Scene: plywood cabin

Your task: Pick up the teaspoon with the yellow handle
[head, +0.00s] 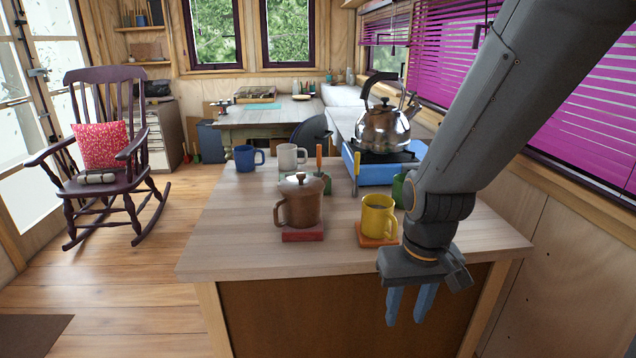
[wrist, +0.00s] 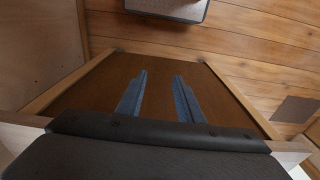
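My gripper (head: 406,320) hangs in front of the counter's front edge, to the right, with its blue fingers pointing down. In the wrist view my gripper (wrist: 160,76) is open, with nothing between its fingers. I cannot make out a teaspoon with a clearly yellow handle. Two thin upright handles stand behind the brown lidded pot: an orange-brown handle (head: 319,157) and another orange-tipped handle (head: 356,163). They are too small to tell what they belong to. My arm hides part of the counter's right side.
The counter (head: 235,235) holds a brown lidded pot (head: 298,205), a yellow mug (head: 378,217) on an orange coaster, a blue mug (head: 245,158), a white mug (head: 288,157) and a kettle (head: 385,130) on a blue stove (head: 375,173). The counter's front left is clear.

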